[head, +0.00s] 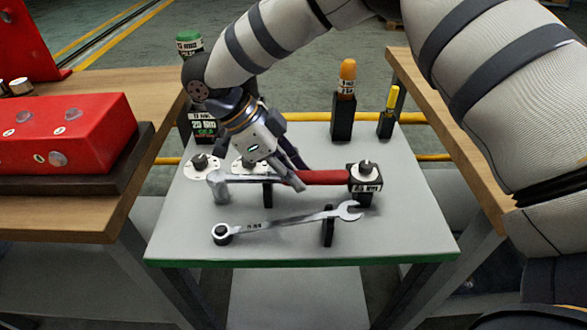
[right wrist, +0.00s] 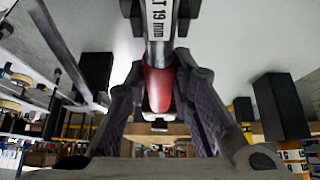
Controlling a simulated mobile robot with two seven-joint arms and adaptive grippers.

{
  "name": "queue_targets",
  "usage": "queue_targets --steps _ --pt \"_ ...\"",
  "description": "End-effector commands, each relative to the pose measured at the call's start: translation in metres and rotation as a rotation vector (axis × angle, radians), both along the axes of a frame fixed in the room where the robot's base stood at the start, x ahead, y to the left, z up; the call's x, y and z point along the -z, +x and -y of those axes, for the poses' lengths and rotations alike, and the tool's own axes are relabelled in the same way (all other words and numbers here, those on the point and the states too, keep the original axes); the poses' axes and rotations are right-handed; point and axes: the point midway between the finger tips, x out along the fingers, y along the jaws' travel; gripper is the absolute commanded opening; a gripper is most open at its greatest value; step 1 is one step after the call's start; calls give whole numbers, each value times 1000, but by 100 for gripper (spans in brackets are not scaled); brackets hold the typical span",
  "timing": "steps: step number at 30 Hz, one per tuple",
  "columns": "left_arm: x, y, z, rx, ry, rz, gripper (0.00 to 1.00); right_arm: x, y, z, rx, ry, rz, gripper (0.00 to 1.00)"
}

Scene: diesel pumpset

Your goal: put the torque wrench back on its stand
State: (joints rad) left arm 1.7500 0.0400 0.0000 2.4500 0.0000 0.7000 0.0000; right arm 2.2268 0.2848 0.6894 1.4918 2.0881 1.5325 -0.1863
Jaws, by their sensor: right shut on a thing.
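The torque wrench (head: 322,177) has a red handle, a grey shaft and a metal head at its left end. It lies across the upper middle of the grey table. My right gripper (head: 292,178) is shut on it near the left end of the red handle. In the right wrist view the red handle (right wrist: 158,88) sits between the two fingers (right wrist: 160,95). A small black post (head: 267,196), seemingly part of its stand, shows below the shaft. I cannot tell whether the wrench touches it. My left gripper is not in view.
A combination wrench (head: 285,222) lies in front on a black holder (head: 328,228). A labelled black block (head: 366,184) stands at the handle's right end. An orange-handled tool (head: 346,85) and a yellow one (head: 392,97) stand upright behind. The table's front strip is clear.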

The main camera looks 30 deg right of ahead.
Motion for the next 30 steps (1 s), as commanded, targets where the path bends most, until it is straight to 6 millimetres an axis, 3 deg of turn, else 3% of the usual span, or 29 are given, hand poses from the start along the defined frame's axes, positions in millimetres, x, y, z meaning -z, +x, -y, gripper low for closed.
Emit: queue_targets --steps 7,8,11,22,30 --pt "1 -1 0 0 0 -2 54 4 0 0 -1 -1 0 0" --pt "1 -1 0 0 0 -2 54 4 0 0 -1 -1 0 24" --pt "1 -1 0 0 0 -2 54 4 0 0 0 -1 2 46" --pt "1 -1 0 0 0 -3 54 -2 3 -4 0 1 3 46" --pt "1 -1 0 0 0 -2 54 -61 24 -36 0 0 5 46"
